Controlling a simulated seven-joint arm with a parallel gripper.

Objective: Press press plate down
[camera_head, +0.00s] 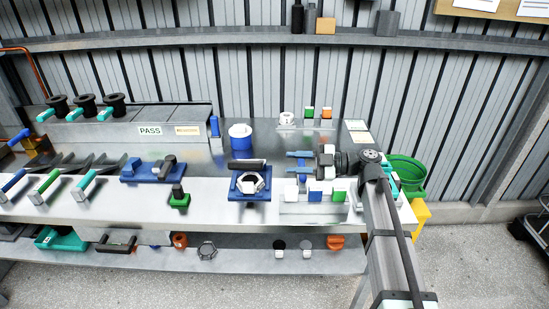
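A blue fixture (236,193) stands on the bench near the middle, holding a pale hexagonal ring (250,183). A dark bar-like plate (246,164) lies at its back edge; it may be the press plate, but I cannot tell for sure. A small green block with a black top (180,199) stands to its left. My gripper (294,162) is to the right of the blue fixture and points left. Its two blue fingers are apart with nothing visible between them. It appears clear of the dark plate.
White, blue and green blocks (315,195) stand close below my gripper. A blue-and-white cylinder (240,137) stands behind the fixture. A blue fixture with a grey lever (148,171) is further left. A green bucket (409,173) is at the right end.

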